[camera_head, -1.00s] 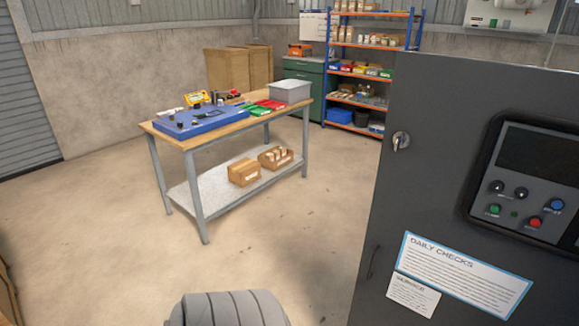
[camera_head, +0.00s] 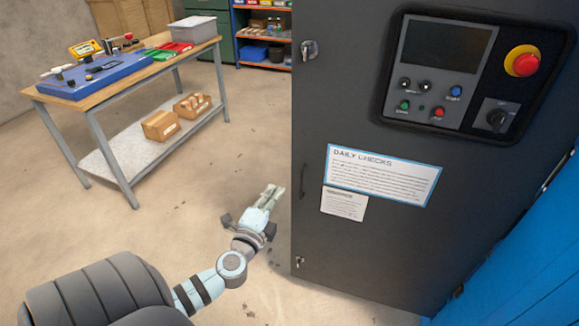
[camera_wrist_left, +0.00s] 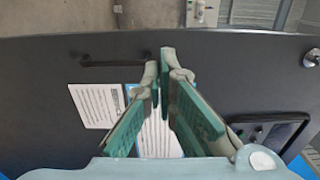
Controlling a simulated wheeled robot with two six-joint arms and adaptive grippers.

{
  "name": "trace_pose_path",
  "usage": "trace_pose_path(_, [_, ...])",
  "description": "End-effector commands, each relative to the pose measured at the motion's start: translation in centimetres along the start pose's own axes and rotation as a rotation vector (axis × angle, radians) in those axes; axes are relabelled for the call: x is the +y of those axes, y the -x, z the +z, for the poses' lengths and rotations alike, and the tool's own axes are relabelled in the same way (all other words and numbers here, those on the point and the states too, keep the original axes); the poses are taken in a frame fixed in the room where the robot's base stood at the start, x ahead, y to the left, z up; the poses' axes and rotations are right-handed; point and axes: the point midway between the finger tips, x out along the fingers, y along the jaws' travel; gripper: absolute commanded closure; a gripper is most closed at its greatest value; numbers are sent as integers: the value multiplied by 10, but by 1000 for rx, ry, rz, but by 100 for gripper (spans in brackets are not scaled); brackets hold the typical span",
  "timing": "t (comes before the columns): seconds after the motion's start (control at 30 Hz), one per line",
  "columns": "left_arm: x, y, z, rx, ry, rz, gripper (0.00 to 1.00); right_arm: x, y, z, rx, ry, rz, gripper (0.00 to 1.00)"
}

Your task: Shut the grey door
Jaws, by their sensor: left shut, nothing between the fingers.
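The grey door (camera_head: 375,240) fills the right half of the head view, with its control panel, paper labels and a keyed lock near its left edge. Its right side meets a blue surface; how far it stands open is hard to tell. My left gripper (camera_head: 274,190) is shut and empty, just left of the door's left edge in the head view, apparently apart from it. In the left wrist view the fingertips (camera_wrist_left: 162,60) come together in front of the door face (camera_wrist_left: 50,70), with its black handle (camera_wrist_left: 115,61) behind them. My right gripper is out of view.
A workbench (camera_head: 150,80) with a blue case and trays stands at the left. Shelving (camera_head: 262,35) is at the back. A blue cabinet surface (camera_head: 530,250) is at the far right. The floor (camera_head: 225,150) between bench and door is clear.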

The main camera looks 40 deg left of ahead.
Motion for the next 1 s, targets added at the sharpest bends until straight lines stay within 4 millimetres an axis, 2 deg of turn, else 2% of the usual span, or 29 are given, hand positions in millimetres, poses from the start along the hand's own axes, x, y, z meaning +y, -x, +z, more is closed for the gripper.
trace_pose_path(0.4, [1,-85,1,-3,3,3,100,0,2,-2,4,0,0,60])
trace_pose_path(0.6, [2,-118,0,-3,4,5,100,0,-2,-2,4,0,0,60])
trace_pose_path(0.77, [2,-128,0,-2,3,5,100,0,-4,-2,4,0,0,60])
trace_pose_path(1.0, [2,-129,0,-1,3,5,100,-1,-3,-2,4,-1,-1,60])
